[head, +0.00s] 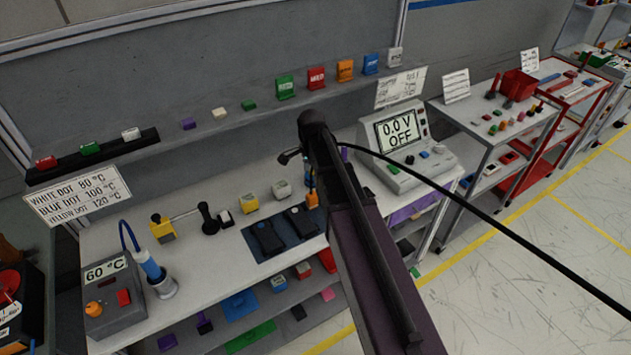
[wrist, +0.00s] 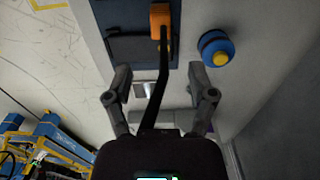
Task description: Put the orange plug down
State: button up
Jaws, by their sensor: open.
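The orange plug (wrist: 160,18) is at the top of the wrist view, on or just above the dark blue mat (wrist: 135,8). It also shows in the head view (head: 312,199), at the mat's right end by the black modules. A black strip or cable runs from the plug back between my fingers. My gripper (wrist: 160,75) is open, its two fingers spread either side of that strip, and the plug lies beyond the fingertips, apart from them. In the head view my arm hides most of the gripper.
A blue round part with a yellow top (wrist: 217,48) stands right of the plug in the wrist view. Black modules (head: 268,238) lie on the mat. A grey meter (head: 405,150) reading 0.0 V OFF stands to the right. The bench front is clear left of the mat.

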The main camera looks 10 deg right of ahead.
jog(key=s+n, duration=1.4)
jog(key=s, duration=0.4)
jog(key=shift+s+d, duration=0.2)
jog(key=shift+d, duration=0.25)
jog(key=shift+o, duration=1.3)
jog(key=shift+w, duration=0.15)
notch_tip(320, 180, up, 3)
jog(key=n+p, duration=0.3)
jog(key=n, duration=0.1)
send_over(310, 195)
jog(key=shift+f, duration=0.2)
notch_tip(310, 195, down, 8)
jog(key=b, duration=0.8)
jog(key=shift+f+b, duration=0.15)
jog(key=shift+b, duration=0.25)
